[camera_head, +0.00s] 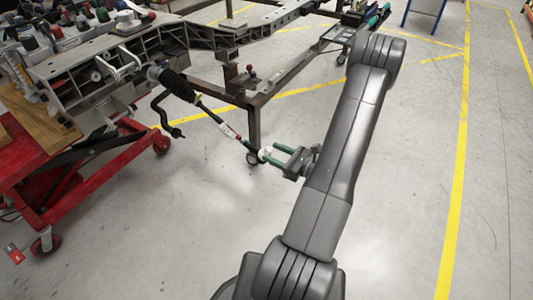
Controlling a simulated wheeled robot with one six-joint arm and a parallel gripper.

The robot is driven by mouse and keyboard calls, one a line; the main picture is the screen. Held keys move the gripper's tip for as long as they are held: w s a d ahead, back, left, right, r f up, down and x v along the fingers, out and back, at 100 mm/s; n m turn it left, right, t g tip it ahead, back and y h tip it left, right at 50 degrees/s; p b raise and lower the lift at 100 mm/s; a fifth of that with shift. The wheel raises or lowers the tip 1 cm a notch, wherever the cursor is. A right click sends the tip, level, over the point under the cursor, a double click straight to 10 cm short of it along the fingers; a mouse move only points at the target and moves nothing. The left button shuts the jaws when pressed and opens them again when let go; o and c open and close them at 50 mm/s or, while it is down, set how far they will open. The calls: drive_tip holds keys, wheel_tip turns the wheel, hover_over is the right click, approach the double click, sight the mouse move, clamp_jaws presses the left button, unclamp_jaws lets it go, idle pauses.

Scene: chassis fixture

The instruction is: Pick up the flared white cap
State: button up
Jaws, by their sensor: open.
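My gripper (271,156) is near the middle of the picture, its green fingers pointing left and apart. A small white piece (264,153), which looks like the flared white cap, shows at the fingertips, close to the end of a dark rod. It seems to lie between or just behind the fingers; whether they touch it I cannot tell. The rod (207,112) slopes down right from a black ribbed boot (176,84) and carries a white label (228,131). The fingers hide part of the cap.
A metal chassis frame (140,45) on a stand fills the upper left, with a post (254,125) close behind the rod's end. A red wheeled cart (85,185) stands at left. The floor (430,180) at right is clear, with yellow lines.

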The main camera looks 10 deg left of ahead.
sight(269, 151)
drive_tip(key=shift+w+f+b+x, duration=0.1)
drive_tip(key=shift+f+b+x, duration=0.05)
drive_tip(key=shift+x, duration=0.85)
drive_tip(key=shift+w+f+b+x, duration=0.15)
drive_tip(key=shift+b+x, duration=0.05)
drive_tip(key=shift+x, duration=0.75)
drive_tip(key=shift+w+f+b+x, duration=0.1)
drive_tip(key=shift+b+x, duration=0.05)
drive_tip(key=shift+x, duration=0.85)
drive_tip(key=shift+d, duration=0.1)
drive_tip(key=shift+c, duration=0.2)
clamp_jaws()
